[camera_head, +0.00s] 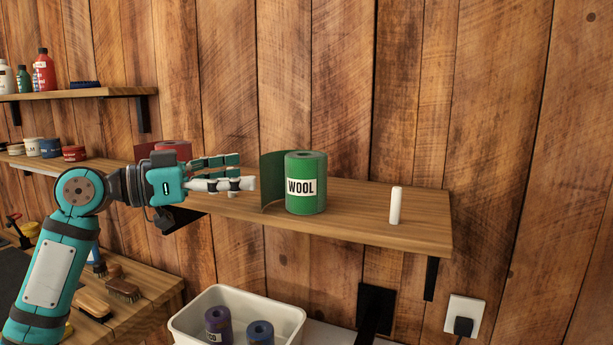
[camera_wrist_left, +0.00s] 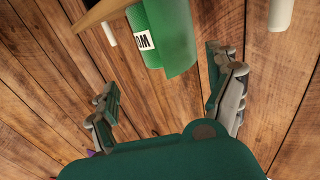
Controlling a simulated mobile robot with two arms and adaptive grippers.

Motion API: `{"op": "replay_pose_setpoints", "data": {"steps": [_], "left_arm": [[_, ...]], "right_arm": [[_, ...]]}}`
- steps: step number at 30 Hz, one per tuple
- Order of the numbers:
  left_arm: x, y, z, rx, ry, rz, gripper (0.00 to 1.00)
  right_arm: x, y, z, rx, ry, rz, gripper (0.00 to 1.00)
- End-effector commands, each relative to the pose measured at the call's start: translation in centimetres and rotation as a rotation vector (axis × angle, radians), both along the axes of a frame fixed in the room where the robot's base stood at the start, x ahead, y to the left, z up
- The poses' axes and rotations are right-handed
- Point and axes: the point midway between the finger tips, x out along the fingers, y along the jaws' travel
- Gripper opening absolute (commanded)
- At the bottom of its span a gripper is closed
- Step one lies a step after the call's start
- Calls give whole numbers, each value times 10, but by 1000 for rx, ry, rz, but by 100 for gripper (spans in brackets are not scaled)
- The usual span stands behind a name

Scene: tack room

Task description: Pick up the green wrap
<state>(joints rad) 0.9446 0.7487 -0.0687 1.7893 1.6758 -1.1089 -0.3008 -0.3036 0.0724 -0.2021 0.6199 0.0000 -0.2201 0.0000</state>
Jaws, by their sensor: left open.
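The green wrap (camera_head: 306,195) is a roll with a white "WOOL" label and a loose flap on its left. It stands upright on the middle wooden shelf (camera_head: 360,225). My left gripper (camera_head: 246,172) is open and empty, just left of the wrap, with its fingers pointing toward it and apart from it. In the left wrist view the green wrap (camera_wrist_left: 163,32) shows at the top, beyond the open fingers (camera_wrist_left: 160,72). My right gripper is in neither view.
A white stick (camera_head: 396,205) stands right of the wrap near the shelf end. A red roll (camera_head: 174,147) sits behind my gripper. Below is a white bin (camera_head: 285,318) with purple and blue rolls. An upper shelf (camera_head: 110,92) holds bottles at the left.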

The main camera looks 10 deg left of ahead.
Motion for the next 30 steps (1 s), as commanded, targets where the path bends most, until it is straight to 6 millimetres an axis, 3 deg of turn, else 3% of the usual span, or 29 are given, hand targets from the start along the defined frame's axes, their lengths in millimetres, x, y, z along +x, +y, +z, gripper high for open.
{"op": "replay_pose_setpoints", "data": {"steps": [1, 9, 17, 23, 30], "left_arm": [[7, -10, 5, -1, 2, -4, 89], [36, -48, 3, -1, 1, -2, 89], [45, -60, 2, 0, 1, -1, 89], [61, -82, 7, -1, 3, -3, 89], [73, -96, 1, 0, 2, 1, 89]], "right_arm": [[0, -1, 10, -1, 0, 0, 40], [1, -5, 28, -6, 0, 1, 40], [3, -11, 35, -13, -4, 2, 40], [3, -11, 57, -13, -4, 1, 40], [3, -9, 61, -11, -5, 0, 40]]}}
